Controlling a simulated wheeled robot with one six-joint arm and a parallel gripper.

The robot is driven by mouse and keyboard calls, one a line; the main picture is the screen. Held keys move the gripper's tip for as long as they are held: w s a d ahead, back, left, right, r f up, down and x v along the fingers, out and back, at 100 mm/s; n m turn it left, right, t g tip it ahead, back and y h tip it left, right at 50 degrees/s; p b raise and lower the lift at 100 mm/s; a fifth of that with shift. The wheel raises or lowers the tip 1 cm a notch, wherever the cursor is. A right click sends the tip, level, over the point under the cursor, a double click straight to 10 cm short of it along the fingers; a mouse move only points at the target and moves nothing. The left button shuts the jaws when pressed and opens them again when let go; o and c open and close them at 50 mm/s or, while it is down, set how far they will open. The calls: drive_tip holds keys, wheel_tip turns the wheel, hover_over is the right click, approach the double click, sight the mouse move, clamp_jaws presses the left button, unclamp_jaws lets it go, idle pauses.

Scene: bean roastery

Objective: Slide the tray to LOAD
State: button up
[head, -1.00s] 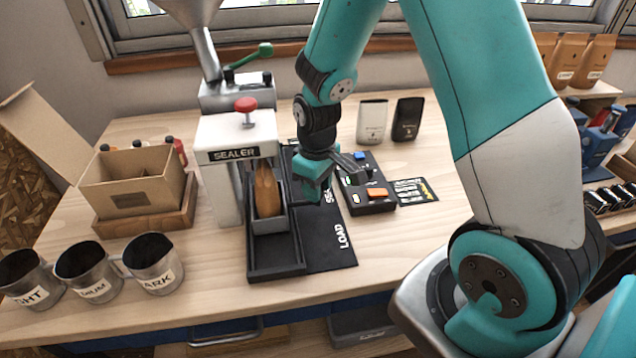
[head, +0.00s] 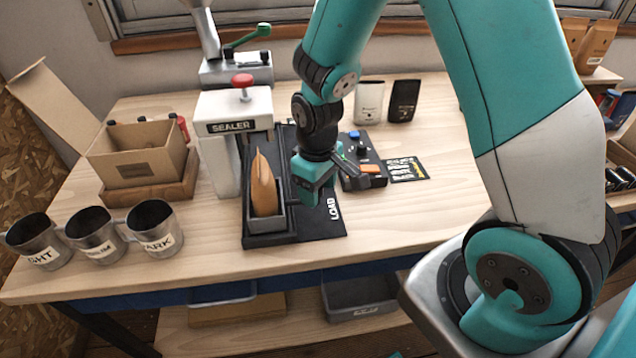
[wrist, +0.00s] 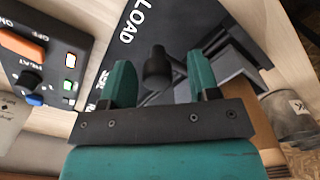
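The dark tray (head: 267,225) sits on the black slide base (head: 262,241), at its near end beside the LOAD lettering (head: 334,209). A brown bag (head: 263,188) stands upright in the tray, in front of the sealer (head: 232,112). My gripper (head: 311,196) is low over the black plate, just right of the tray. In the wrist view my gripper's fingers (wrist: 160,80) are apart, with a dark knob (wrist: 157,66) showing between them and a gap on both sides. I cannot tell whether a finger touches the knob or tray.
A control box (head: 365,177) with an orange switch stands right of my gripper. Three labelled metal cups (head: 93,238) stand at the left front, with an open cardboard box (head: 135,160) behind them. Two pouches (head: 385,102) stand at the back.

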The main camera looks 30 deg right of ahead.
drive_tip(key=shift+w, duration=0.1)
drive_tip(key=shift+r, duration=0.15)
wheel_tip(320, 180, up, 17)
idle(0.4)
idle(0.5)
